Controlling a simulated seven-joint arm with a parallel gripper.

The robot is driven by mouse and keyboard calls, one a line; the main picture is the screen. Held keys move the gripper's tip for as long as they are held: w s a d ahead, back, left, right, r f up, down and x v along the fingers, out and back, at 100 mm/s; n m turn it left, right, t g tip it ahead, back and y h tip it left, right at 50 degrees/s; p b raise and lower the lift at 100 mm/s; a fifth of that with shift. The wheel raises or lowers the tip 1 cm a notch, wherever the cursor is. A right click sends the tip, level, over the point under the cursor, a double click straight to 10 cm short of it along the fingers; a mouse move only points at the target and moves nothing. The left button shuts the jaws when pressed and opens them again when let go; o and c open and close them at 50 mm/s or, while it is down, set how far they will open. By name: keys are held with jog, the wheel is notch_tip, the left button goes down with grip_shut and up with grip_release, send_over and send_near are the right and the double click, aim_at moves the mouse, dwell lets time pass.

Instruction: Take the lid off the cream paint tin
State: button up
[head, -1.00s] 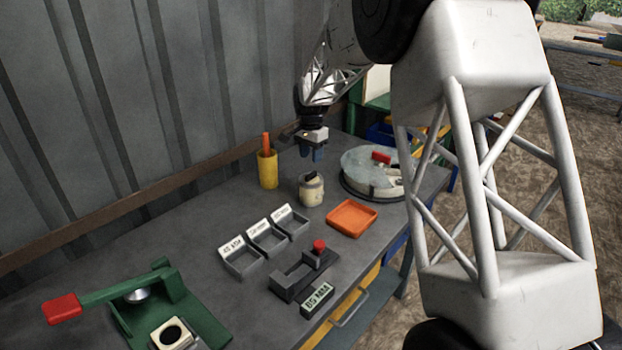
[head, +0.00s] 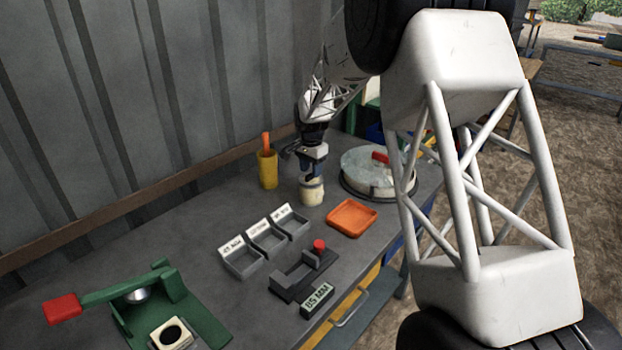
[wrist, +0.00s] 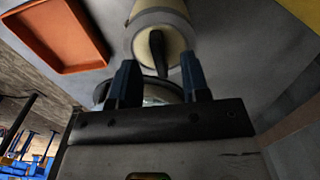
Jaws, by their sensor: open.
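The cream paint tin (head: 312,193) stands upright on the grey bench, to the right of the yellow cup. In the wrist view the tin (wrist: 160,18) shows from above, with a dark upright knob on its lid (wrist: 157,45). My gripper (head: 313,168) is right above the tin, pointing down. In the wrist view its two blue fingers (wrist: 157,72) are open, with the knob ahead of and between them. The fingers do not close on anything. In the head view the gripper hides most of the lid, and I cannot tell whether the fingers touch it.
A yellow cup (head: 267,170) with an orange stick stands left of the tin. An orange tray (head: 352,218) lies empty in front to the right. A round grey drum with a red handle (head: 367,172) stands behind it. Small labelled grey bins (head: 240,258) stand nearer.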

jog(key=shift+f, duration=0.75)
grip_shut()
